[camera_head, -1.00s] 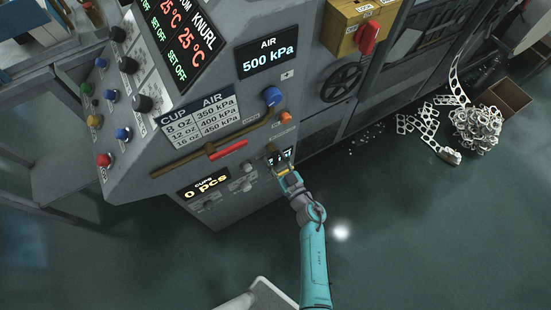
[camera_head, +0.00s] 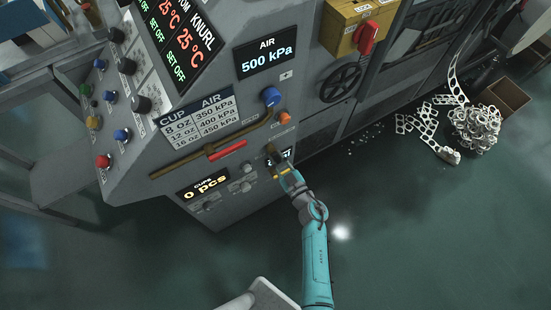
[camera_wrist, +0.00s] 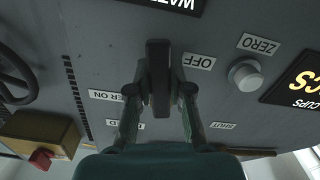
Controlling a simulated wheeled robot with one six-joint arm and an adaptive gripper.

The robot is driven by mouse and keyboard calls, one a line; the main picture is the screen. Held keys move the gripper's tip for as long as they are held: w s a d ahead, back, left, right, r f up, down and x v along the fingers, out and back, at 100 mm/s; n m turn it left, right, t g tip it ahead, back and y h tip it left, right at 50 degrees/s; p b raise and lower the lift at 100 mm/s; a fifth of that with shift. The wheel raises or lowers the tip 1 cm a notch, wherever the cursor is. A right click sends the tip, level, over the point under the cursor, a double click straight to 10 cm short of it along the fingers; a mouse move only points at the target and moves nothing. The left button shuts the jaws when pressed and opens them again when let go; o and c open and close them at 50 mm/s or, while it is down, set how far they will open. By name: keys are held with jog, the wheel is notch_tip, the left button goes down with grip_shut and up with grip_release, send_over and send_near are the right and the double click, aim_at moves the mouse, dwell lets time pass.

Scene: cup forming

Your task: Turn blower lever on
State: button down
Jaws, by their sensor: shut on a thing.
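The blower lever (camera_wrist: 158,70) is a dark upright handle in the middle of the wrist view, between an upside-down OFF label (camera_wrist: 198,61) on the right and a partly hidden label ending in "ER ON" (camera_wrist: 105,95) on the left. My gripper (camera_wrist: 158,88) is shut on it, one finger on each side. In the head view my gripper (camera_head: 281,169) is at the lower right of the machine panel, at the lever (camera_head: 272,155).
A grey ZERO knob (camera_wrist: 246,76) and the cups display (camera_wrist: 293,82) are right of the lever in the wrist view. The head view shows a blue knob (camera_head: 271,97), brown pipe (camera_head: 190,162), red handle (camera_head: 228,150) and handwheel (camera_head: 341,82) nearby. Open floor lies right of my arm.

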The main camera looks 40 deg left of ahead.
jog(key=n, duration=0.2)
jog(key=w+n, duration=0.1)
jog(key=shift+d+r+n, duration=0.25)
jog(key=shift+n, duration=0.15)
jog(key=n, duration=0.1)
jog(key=w+r+n, duration=0.1)
jog(key=n, duration=0.1)
jog(key=shift+d+n, duration=0.15)
jog(key=shift+n, duration=0.15)
jog(key=n, duration=0.3)
jog(key=r+n, duration=0.1)
jog(key=shift+w+d+r, duration=0.1)
jog(key=shift+w+d, duration=0.05)
jog(key=shift+w, duration=0.15)
jog(key=shift+r+n, duration=0.25)
jog(key=shift+n, duration=0.7)
jog(key=shift+r+n, duration=0.25)
jog(key=shift+n, duration=0.7)
jog(key=c, duration=1)
grip_release()
jog(key=shift+c, duration=0.2)
jog(key=shift+d, duration=0.15)
jog(key=v, duration=1.1)
jog(key=shift+s+d, duration=0.15)
jog(key=shift+d, duration=0.2)
